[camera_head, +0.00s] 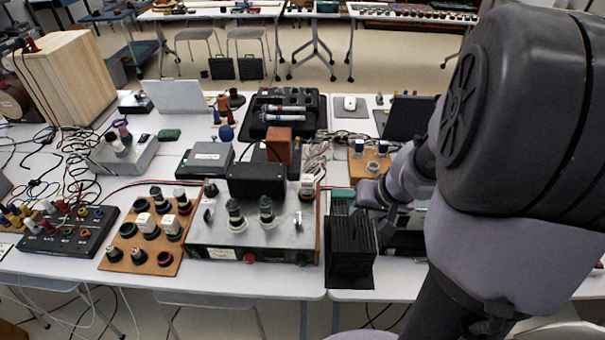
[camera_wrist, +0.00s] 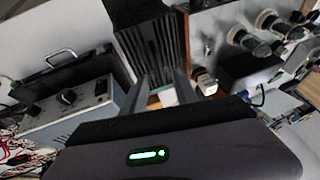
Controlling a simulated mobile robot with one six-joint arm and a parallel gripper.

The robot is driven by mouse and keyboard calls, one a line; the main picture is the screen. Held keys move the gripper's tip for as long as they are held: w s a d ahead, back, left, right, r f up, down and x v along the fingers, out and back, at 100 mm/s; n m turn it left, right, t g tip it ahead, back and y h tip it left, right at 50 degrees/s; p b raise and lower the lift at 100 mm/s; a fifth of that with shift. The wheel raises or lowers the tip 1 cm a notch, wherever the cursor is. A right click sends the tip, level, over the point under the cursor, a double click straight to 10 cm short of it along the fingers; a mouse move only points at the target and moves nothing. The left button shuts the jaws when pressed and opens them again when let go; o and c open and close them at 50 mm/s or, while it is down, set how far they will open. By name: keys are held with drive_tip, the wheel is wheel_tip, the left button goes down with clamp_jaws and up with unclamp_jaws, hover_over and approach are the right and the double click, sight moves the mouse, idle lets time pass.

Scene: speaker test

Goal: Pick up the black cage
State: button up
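The black cage (camera_head: 352,248) is a dark ribbed box standing upright near the front edge of the table, right of the grey tube amplifier. In the wrist view the cage (camera_wrist: 150,42) shows at the top, just beyond my fingertips. My gripper (camera_head: 368,196) is at the cage's far right upper side, partly hidden by my own arm. In the wrist view my gripper (camera_wrist: 162,78) has its two fingers apart, with nothing held between them. The fingertips look close to the cage; I cannot tell whether they touch it.
The grey amplifier (camera_head: 250,225) with tubes and a black box stands close left of the cage. A wooden board with tubes (camera_head: 369,160) lies behind. A grey device with knobs (camera_wrist: 72,108) is on the cage's other side. Little free room surrounds the cage.

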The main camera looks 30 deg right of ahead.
drive_tip(key=b, duration=0.3)
hover_over(351, 233)
drive_tip(key=d, duration=0.2)
drive_tip(key=f, duration=0.3)
drive_tip(key=w+f, duration=0.1)
drive_tip(key=f, duration=0.1)
drive_tip(key=shift+a+f, duration=0.15)
drive_tip(key=shift+f, duration=0.1)
drive_tip(key=shift+s+r+p, duration=0.1)
drive_tip(key=shift+r+p, duration=0.05)
drive_tip(key=shift+p, duration=0.2)
clamp_jaws()
